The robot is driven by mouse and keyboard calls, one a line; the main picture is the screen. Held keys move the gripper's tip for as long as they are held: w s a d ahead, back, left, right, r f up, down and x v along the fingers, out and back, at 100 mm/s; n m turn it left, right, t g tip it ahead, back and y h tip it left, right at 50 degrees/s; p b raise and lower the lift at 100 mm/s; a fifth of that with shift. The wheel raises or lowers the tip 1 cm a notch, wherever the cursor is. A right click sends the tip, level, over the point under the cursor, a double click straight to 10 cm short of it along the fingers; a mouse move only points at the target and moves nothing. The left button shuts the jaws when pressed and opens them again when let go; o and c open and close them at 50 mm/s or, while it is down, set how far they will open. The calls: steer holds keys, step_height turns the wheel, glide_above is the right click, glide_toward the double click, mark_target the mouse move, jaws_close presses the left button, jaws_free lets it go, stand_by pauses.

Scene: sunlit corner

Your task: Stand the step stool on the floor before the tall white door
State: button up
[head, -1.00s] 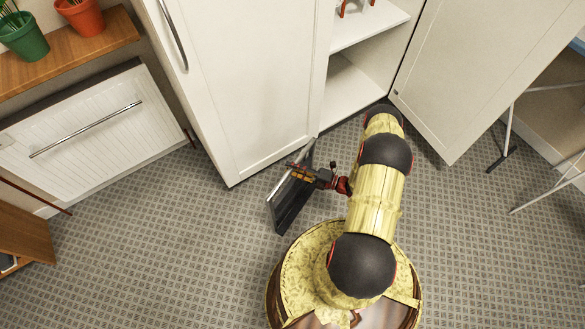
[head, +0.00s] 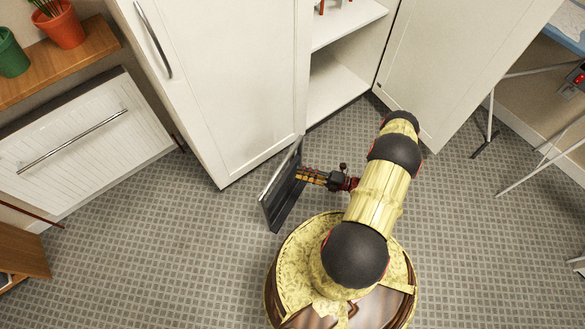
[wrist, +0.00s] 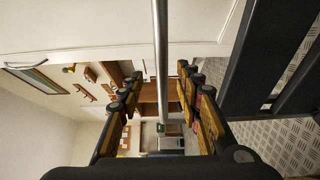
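The step stool (head: 283,195) is black with a pale metal bar along its upper edge. It stands upright on the floor in front of the closed tall white door (head: 225,80), close to that door's lower right corner. My gripper (head: 300,173) is at the stool's right side. In the wrist view, the stool's metal bar (wrist: 160,50) runs between the two spread fingers (wrist: 160,80), with gaps on both sides. Whether the bar lies between the fingertips or just beyond them is unclear. Dark stool parts (wrist: 265,50) fill the right of the wrist view.
An open cupboard with shelves (head: 335,85) and its swung-out door (head: 450,75) are behind my arm. A white-fronted unit (head: 75,150) stands at left, below a wooden shelf with pots (head: 60,25). A folding frame's legs (head: 490,125) stand at right. The floor (head: 150,250) at left is clear.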

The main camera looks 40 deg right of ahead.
steer(key=w+r+n+g+y, duration=0.35)
steer(key=r+n+g, duration=0.35)
steer(key=r+n, duration=0.65)
steer(key=w+a+r+n+g+h, duration=0.1)
steer(key=a+r+n+g+h, duration=0.25)
steer(key=r, duration=0.75)
steer(key=w+a+r+n+g+h, duration=0.1)
steer(key=a+r+n+g, duration=0.25)
steer(key=r+n, duration=0.45)
steer(key=s+a+r+n+t+h, duration=0.1)
steer(key=s+a+r+n+h, duration=0.2)
steer(key=s+r+n, duration=0.3)
steer(key=s+a+r+n+t+h, duration=0.2)
steer(key=s+a+r+n, duration=0.3)
steer(key=r+n, duration=0.3)
steer(key=s+a+r+n+t+h, duration=0.2)
steer(key=s+a+r+n+h, duration=0.2)
steer(key=r, duration=1)
steer(key=s+n+h, duration=0.1)
steer(key=s+n, duration=0.2)
steer(key=shift+a, duration=0.4)
step_height(320, 180, up, 5)
steer(key=p, duration=0.5)
